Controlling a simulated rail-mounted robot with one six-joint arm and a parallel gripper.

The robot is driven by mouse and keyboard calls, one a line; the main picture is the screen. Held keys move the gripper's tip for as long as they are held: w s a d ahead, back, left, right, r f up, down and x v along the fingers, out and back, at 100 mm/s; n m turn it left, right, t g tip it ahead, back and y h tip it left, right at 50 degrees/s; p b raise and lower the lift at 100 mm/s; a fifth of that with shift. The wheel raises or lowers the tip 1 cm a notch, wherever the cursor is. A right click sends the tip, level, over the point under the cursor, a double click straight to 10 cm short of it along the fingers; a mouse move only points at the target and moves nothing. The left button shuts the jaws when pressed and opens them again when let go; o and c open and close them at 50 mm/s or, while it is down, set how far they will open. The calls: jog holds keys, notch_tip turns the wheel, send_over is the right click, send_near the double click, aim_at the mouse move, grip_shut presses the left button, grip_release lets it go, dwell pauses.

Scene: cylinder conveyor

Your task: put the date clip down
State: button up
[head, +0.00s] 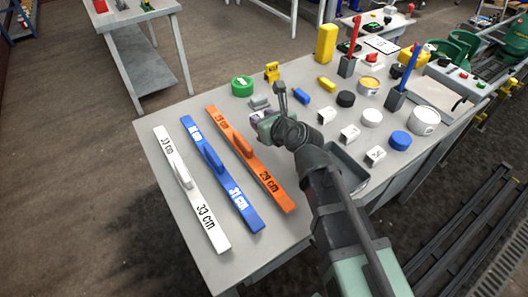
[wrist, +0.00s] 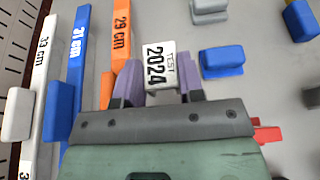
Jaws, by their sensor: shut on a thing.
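The date clip (wrist: 158,62) is a small white block marked "TEST 2024". In the wrist view it sits between the purple fingers of my gripper (wrist: 160,84), which is shut on it. In the head view my gripper (head: 262,117) is over the table, just right of the orange 29 cm bar (head: 248,158). The clip cannot be made out there. I cannot tell whether the clip touches the table.
A blue 31 cm bar (head: 220,172) and a white 33 cm bar (head: 190,185) lie left of the orange one. A grey block (head: 260,103), green disc (head: 242,86) and blue block (head: 301,96) are close by. White labelled blocks (head: 349,132) stand to the right.

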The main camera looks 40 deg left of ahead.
notch_tip(320, 180, down, 6)
jog(key=b, duration=0.4)
jog(key=shift+r, duration=0.35)
jog(key=shift+f, duration=0.15)
jog(key=o, duration=0.9)
